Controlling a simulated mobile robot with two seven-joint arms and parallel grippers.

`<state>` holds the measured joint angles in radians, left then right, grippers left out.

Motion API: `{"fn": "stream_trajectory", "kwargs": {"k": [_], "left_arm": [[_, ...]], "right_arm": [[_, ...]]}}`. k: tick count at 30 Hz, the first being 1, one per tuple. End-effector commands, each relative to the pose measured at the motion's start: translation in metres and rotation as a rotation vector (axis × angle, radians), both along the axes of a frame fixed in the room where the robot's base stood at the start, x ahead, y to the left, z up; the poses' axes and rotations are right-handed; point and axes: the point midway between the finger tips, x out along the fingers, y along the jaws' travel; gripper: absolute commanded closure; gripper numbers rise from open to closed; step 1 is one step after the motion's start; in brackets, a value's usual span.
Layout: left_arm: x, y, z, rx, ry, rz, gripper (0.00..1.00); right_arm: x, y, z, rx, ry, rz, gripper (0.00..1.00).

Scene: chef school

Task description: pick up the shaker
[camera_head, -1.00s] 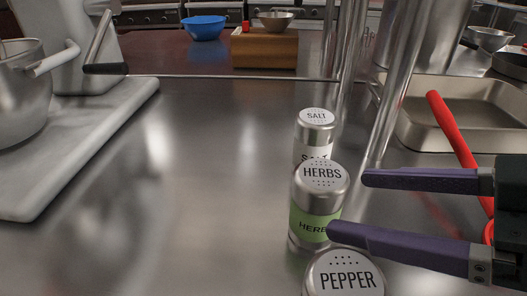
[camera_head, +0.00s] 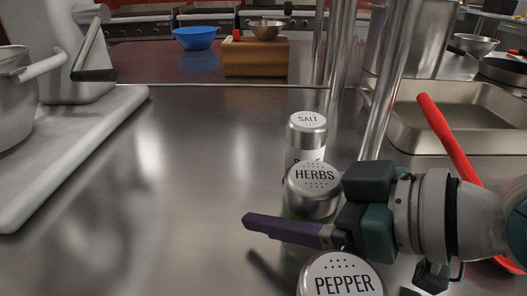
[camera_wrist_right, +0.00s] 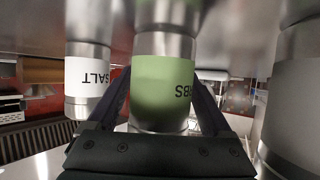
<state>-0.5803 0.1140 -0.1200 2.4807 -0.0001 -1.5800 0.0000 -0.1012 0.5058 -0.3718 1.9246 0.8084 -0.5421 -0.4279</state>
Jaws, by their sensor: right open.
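Three silver shakers stand in a row on the steel counter (camera_head: 190,190): salt (camera_head: 307,135) at the back, herbs (camera_head: 312,180) in the middle and pepper (camera_head: 342,278) in front. My right gripper (camera_head: 283,215) reaches in from the right at the herbs shaker. One purple finger passes in front of it; the other is hidden. In the right wrist view the herbs shaker's green label (camera_wrist_right: 163,85) lies between the two open fingers. The salt shaker (camera_wrist_right: 87,80) is outside them on the left; a grey metal body (camera_wrist_right: 292,115) is on the right. My left gripper is not in view.
A stand mixer (camera_head: 70,95) stands at the left. Metal posts (camera_head: 388,85) rise behind the shakers. A baking tray (camera_head: 490,132) and a red-handled tool (camera_head: 450,140) lie at the right. The counter left of the shakers is clear.

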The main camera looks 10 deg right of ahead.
Motion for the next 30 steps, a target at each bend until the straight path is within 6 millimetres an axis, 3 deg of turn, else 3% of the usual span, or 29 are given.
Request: {"fn": "stream_trajectory", "kwargs": {"k": [4, 24, 30], "left_arm": [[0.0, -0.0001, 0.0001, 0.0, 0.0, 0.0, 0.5], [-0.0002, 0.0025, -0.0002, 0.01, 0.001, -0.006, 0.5], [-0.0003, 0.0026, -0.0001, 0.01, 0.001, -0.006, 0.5]], "right_arm": [[-0.0002, -0.0002, 0.0003, 0.0, 0.0, 0.0, 0.22], [-0.0003, -0.0005, 0.0005, 0.0, -0.001, -0.001, 0.97], [0.0, -0.0004, 0.0012, 0.001, -0.002, -0.001, 0.99]]}}
